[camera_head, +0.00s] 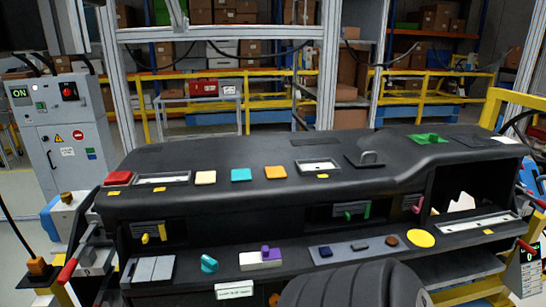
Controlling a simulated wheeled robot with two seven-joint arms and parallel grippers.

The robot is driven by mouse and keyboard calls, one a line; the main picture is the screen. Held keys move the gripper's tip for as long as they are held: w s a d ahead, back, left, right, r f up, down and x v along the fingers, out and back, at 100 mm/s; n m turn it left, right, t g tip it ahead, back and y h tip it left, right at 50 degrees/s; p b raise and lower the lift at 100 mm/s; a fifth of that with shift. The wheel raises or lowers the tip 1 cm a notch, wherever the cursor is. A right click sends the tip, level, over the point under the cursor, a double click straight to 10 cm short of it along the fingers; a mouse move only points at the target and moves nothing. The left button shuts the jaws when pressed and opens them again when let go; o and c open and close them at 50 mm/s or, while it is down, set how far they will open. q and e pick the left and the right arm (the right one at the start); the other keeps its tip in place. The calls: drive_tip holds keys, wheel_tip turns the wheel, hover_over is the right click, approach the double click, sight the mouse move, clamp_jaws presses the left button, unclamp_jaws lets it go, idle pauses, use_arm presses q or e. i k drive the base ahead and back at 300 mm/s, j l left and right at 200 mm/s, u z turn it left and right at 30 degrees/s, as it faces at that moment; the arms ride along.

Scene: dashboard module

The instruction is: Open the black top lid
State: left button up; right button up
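The black dashboard module (250,207) spans the middle of the head view. A black top lid (352,159) appears to lie flat and closed on its top surface, right of centre. Neither of my grippers is in view, and nothing touches the handle.
A dark rounded form (352,287) covers the bottom edge. A grey control cabinet (70,140) stands left. Space above the lid looks clear.

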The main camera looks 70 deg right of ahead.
sight(367, 159)
drive_tip(key=z, duration=2.75)
drive_tip(key=k, duration=0.5)
